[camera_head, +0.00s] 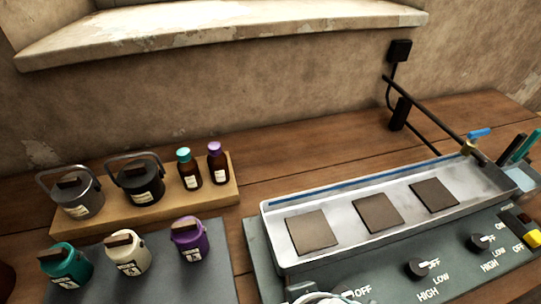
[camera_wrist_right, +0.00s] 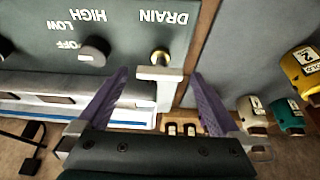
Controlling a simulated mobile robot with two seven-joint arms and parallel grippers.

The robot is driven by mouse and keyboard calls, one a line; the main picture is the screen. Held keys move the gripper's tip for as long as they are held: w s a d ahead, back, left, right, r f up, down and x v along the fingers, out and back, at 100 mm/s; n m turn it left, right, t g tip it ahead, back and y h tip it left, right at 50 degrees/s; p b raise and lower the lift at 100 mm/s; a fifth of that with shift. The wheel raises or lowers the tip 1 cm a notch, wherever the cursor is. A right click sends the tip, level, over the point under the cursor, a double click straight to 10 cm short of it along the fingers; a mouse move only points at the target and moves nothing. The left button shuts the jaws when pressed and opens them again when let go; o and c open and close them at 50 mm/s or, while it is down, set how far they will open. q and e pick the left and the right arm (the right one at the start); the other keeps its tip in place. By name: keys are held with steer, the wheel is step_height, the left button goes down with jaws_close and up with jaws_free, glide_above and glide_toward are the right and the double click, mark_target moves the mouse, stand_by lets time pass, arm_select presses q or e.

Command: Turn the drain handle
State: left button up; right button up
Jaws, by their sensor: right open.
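The drain handle (camera_wrist_right: 160,75) shows in the right wrist view as a pale T-shaped piece with a brass round part (camera_wrist_right: 161,57), beside the DRAIN label on the grey panel. My right gripper (camera_wrist_right: 158,73) is open there. Its two purple fingers stand on either side of the handle in the picture, with gaps on both sides; I cannot tell whether they reach its depth. In the head view the handle is not made out; a pale rounded part at the bottom edge covers that area. My left gripper is not in view.
The grey panel (camera_head: 390,282) carries black knobs (camera_head: 420,268) near the handle. A metal tray (camera_head: 345,213) with brown squares lies behind them. A blue-handled brass tap (camera_head: 479,133) is at the far right. Lidded jars (camera_head: 123,252) and small bottles (camera_head: 188,168) stand left.

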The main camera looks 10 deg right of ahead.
steer(key=p+v, duration=0.3)
steer(key=v, duration=0.7)
steer(key=s+d+r+n+g, duration=0.15)
steer(key=s+d+r, duration=0.25)
steer(key=d+r, duration=0.65)
step_height(320, 180, up, 25)
steer(key=p, duration=2.3)
steer(key=shift+f+t, duration=0.1)
steer(key=shift+t, duration=0.15)
